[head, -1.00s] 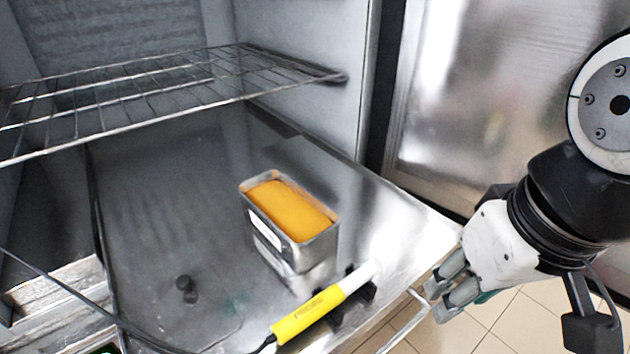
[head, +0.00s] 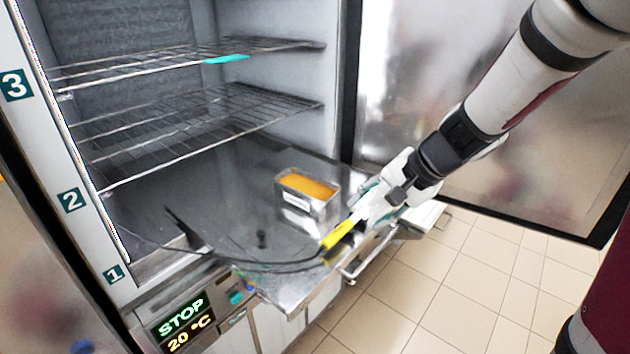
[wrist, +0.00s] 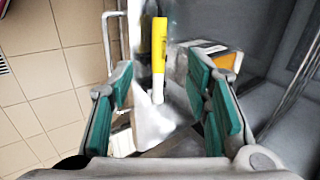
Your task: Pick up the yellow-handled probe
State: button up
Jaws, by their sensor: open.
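The yellow-handled probe (head: 338,235) lies near the front right edge of the metal freezer floor, in front of the metal tin. Its dark cable runs off to the left. In the wrist view the probe (wrist: 159,45) shows its yellow handle and its white end, which points toward me between the fingers. My gripper (head: 362,207) reaches in from the right, at the white end of the probe. In the wrist view my gripper (wrist: 160,78) is open, with green pads on both sides of the probe and gaps to each. I cannot tell how far above it they are.
A metal tin of orange content (head: 306,205) stands close behind the probe and beside the right finger. Wire shelves (head: 210,115) hang above. The open door (head: 440,130) is at the right. A metal bar handle (head: 362,266) sticks out below the front edge.

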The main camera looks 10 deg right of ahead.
jog(key=b, duration=0.2)
send_near(339, 233)
jog(key=x, duration=0.4)
jog(key=shift+s+a+f, duration=0.1)
jog(key=shift+s+a, duration=0.1)
jog(key=shift+a, duration=0.1)
jog(key=x, duration=0.5)
jog(key=shift+w+d, duration=0.2)
jog(key=shift+d, duration=0.1)
grip_shut()
